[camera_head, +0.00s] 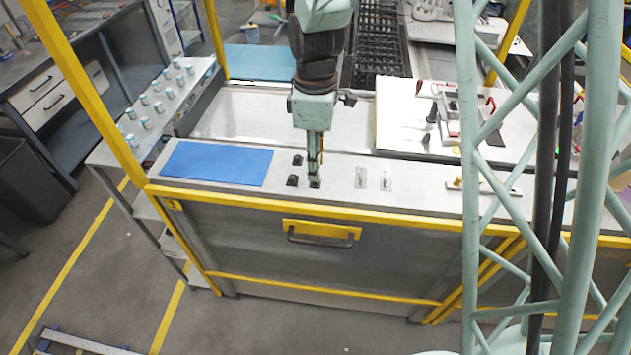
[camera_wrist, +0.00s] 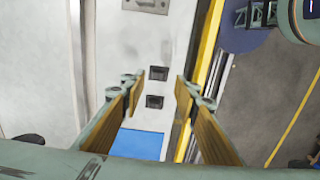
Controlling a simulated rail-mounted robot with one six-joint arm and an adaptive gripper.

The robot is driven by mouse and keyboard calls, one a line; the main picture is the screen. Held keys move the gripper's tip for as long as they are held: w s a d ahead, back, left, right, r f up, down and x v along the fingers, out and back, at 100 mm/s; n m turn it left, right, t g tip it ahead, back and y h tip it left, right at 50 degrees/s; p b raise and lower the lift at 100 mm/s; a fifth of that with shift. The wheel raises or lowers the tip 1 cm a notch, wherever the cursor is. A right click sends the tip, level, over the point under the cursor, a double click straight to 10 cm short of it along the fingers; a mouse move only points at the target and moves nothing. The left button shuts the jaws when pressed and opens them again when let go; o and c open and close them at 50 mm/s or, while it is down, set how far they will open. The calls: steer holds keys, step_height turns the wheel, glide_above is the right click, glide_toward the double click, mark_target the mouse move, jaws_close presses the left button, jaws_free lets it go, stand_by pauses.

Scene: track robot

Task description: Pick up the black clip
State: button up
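Several small black clips lie on the light grey bench top: one clip (camera_head: 292,180) near the front edge, another clip (camera_head: 297,160) behind it, and a dark clip (camera_head: 315,183) at the tip of my gripper (camera_head: 315,172). In the wrist view two clips show between the fingers, an upper clip (camera_wrist: 158,73) and a lower clip (camera_wrist: 154,102). My gripper (camera_wrist: 157,90) is open, with one finger on each side of them and nothing held. The third clip does not show in the wrist view. I cannot tell the exact height of the fingertips above the bench.
A blue mat (camera_head: 217,163) lies left of the clips. Two small metal plates (camera_head: 373,178) lie to their right. A yellow rail (camera_head: 390,208) runs along the bench front. A white board (camera_head: 400,115) with tools stands at the back right.

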steer(key=shift+w+d+f, duration=0.1)
steer(key=shift+f, duration=1.15)
steer(key=shift+d+f, duration=0.1)
steer(key=shift+f, duration=1.1)
steer(key=c, duration=0.7)
